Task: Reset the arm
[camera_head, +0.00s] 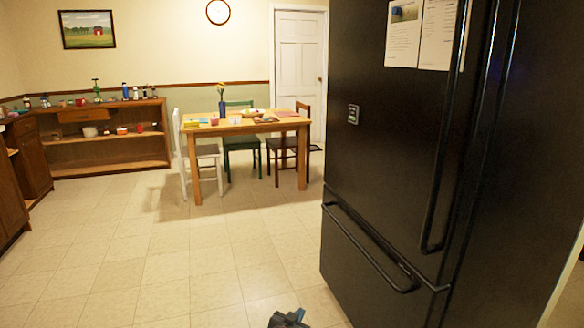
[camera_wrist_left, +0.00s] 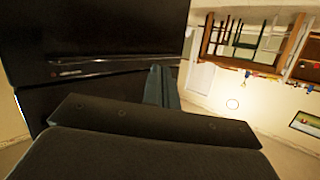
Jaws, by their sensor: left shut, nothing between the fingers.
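My left gripper (camera_head: 289,319) shows as a small dark shape at the bottom edge of the head view, above the tiled floor and to the left of the fridge. In the left wrist view my left gripper (camera_wrist_left: 160,86) is shut with nothing between its fingers. The fingers point toward the room, with the black fridge beyond them on the left. My right arm and gripper are not in view.
A tall black fridge (camera_head: 375,150) with bar handles stands close on the right. Open tiled floor (camera_head: 170,270) lies ahead and left. A wooden table (camera_head: 243,125) with chairs stands farther back, beside a low wooden shelf (camera_head: 110,155).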

